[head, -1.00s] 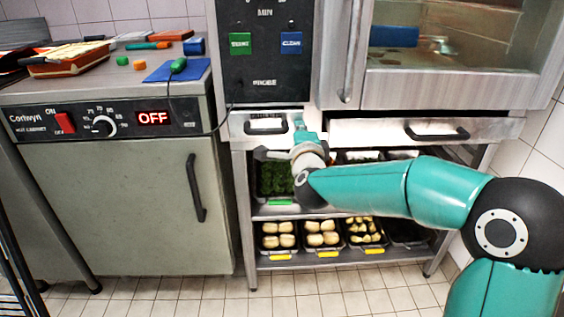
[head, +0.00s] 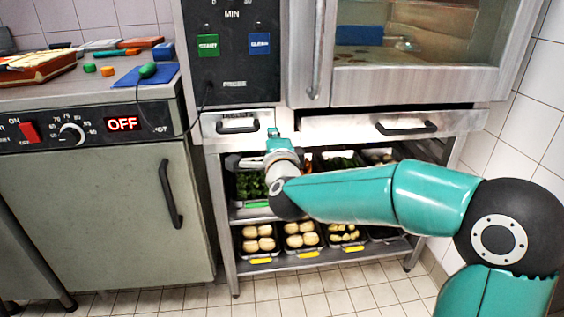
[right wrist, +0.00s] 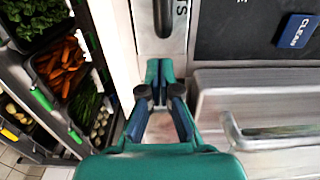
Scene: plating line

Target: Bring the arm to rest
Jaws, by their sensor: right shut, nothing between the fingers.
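My right arm comes in from the right of the head view. Its teal right gripper (head: 273,133) is in front of the oven stand, near the gap between the two drawer fronts. In the right wrist view the right gripper (right wrist: 160,88) points toward the metal front, with its blue-and-black fingers in sight. It is shut with nothing held. The forearm hides part of the shelves behind it. My left gripper is not in view.
A small drawer (head: 215,126) and a wide drawer (head: 350,128) sit under the oven (head: 480,85). Shelves below hold trays of vegetables and pale round items (head: 300,235). A hot cabinet (head: 90,215) reading OFF stands left. The floor in front is clear.

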